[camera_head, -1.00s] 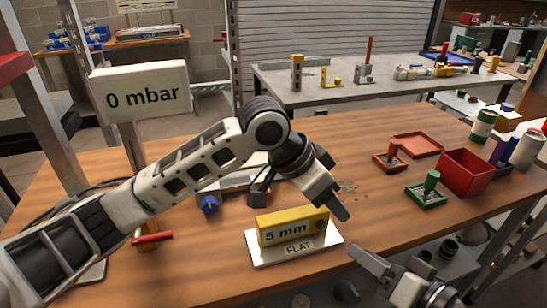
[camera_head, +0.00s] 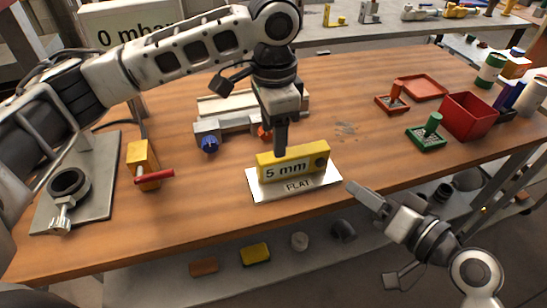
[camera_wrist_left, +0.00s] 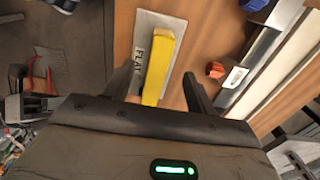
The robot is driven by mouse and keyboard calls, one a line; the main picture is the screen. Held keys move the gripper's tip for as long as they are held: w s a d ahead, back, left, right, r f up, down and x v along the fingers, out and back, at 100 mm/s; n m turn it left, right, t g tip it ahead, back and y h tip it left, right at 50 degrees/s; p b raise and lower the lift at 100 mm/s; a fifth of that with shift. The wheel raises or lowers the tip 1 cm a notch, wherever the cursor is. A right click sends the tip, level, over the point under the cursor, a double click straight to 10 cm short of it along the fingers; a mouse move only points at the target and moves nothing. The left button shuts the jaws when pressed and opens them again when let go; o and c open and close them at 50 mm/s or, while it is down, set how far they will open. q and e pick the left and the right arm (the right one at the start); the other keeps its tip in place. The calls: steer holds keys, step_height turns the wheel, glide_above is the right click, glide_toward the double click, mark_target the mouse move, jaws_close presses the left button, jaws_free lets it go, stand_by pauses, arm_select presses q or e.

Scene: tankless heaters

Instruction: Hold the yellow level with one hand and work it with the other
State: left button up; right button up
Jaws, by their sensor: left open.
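My left gripper (camera_head: 281,140) points down just behind and above the level's middle. In the left wrist view, its two fingers (camera_wrist_left: 164,88) are apart, with the yellow level (camera_wrist_left: 157,62) showing between them, not clamped. My right gripper (camera_head: 362,194) is low at the right, off the table's front edge and apart from the level. Its jaw opening is not clear.
A vise-like grey tool with a blue knob (camera_head: 209,144) lies behind the level. A yellow valve with a red handle (camera_head: 154,177) stands left. A red bin (camera_head: 467,117) and a green stamp-like block (camera_head: 427,134) stand right. Bare wood lies between.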

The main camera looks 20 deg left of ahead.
mark_target(274, 163)
arm_select(q)
step_height(274, 163, down, 9)
steer(key=shift+r, duration=0.15)
steer(key=c, duration=1.2)
steer(key=shift+o, duration=0.2)
arm_select(e)
jaws_close()
stand_by(0.7)
